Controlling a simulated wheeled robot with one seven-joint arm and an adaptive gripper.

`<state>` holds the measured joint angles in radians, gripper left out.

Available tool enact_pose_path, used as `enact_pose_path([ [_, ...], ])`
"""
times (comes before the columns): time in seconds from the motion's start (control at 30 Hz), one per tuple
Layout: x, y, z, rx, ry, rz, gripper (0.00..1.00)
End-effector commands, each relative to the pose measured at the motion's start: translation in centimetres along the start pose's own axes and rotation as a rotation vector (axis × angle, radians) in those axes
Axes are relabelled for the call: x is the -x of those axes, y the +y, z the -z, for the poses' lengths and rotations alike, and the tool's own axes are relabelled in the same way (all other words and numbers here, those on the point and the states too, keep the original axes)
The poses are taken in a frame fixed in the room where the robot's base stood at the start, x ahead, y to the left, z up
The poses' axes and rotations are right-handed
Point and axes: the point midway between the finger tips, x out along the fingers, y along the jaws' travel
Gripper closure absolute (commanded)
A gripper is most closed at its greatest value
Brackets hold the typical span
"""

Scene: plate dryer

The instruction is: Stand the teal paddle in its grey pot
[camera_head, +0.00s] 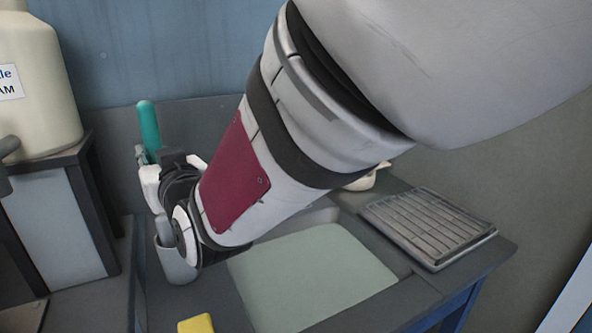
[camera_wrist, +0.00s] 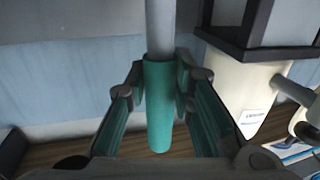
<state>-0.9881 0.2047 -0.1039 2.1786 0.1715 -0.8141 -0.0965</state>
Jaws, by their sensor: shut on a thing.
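The teal paddle has a teal handle (camera_head: 149,127) that sticks up above my gripper (camera_head: 150,170) in the head view. In the wrist view the handle (camera_wrist: 160,120) lies between the two fingers of my gripper (camera_wrist: 161,80), with a grey shaft running from it. The grey pot (camera_head: 176,266) stands below my gripper, partly hidden by my wrist. A grey length below the gripper reaches down to the pot's mouth. It looks like the paddle's lower part, near upright, but I cannot tell how deep it sits or whether it touches the bottom.
A ribbed grey rack (camera_head: 430,226) is farther right. A yellow block (camera_head: 197,324) is at the front. A large cream bottle (camera_head: 38,85) stands at left on a raised unit. A wall is close behind.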

Motion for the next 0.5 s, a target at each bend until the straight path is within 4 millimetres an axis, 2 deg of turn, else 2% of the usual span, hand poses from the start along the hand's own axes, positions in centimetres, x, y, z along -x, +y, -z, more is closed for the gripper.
enact_pose_path([
  [0.1,0.0,0.0,-2.1,0.001,-0.005,0.0,1.0],
  [0.23,0.0,0.0,-3.7,0.002,-0.003,0.0,1.0],
  [0.5,0.0,0.0,-4.1,0.001,0.0,0.001,1.0],
])
